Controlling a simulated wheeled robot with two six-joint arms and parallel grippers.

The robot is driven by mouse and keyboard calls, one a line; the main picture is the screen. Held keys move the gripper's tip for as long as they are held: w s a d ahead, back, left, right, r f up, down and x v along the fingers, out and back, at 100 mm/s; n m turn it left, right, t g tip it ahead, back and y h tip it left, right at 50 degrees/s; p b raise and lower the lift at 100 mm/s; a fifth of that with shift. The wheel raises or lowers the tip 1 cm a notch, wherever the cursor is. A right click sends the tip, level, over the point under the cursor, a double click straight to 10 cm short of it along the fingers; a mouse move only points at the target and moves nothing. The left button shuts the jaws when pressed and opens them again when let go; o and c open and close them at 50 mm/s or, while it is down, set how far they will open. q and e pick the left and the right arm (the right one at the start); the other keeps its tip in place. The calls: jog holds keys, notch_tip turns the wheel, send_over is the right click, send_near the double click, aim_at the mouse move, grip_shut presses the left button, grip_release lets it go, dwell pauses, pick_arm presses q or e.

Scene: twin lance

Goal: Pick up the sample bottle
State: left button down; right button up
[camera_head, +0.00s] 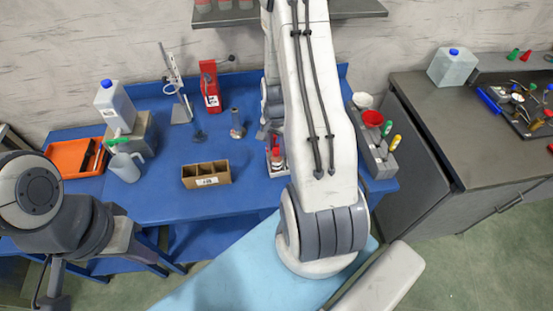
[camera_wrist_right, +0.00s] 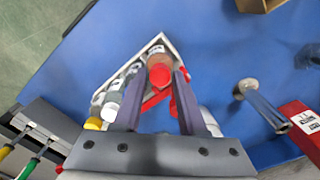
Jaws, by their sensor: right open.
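A small bottle with a red cap (camera_wrist_right: 160,74) stands in a white tray (camera_wrist_right: 168,42) on the blue table. In the head view the red-and-white bottle (camera_head: 277,158) shows beside my right arm, which partly covers the tray. My right gripper (camera_wrist_right: 161,82) is open and empty, with its two dark fingers on either side of the red cap. I cannot tell whether they touch it. My left arm is at the left edge of the head view, away from the tray. Its fingers cannot be made out clearly.
Other bottles (camera_wrist_right: 112,104) stand close by in the tray. A metal stand (camera_head: 237,128), a red container (camera_head: 209,88) and a cardboard box (camera_head: 206,175) stand left of my right arm. A grey rack (camera_head: 372,146) with funnels and tools is to the right. The table between box and tray is clear.

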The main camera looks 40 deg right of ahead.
jog(key=shift+f, duration=0.25)
grip_shut()
dwell(1.3)
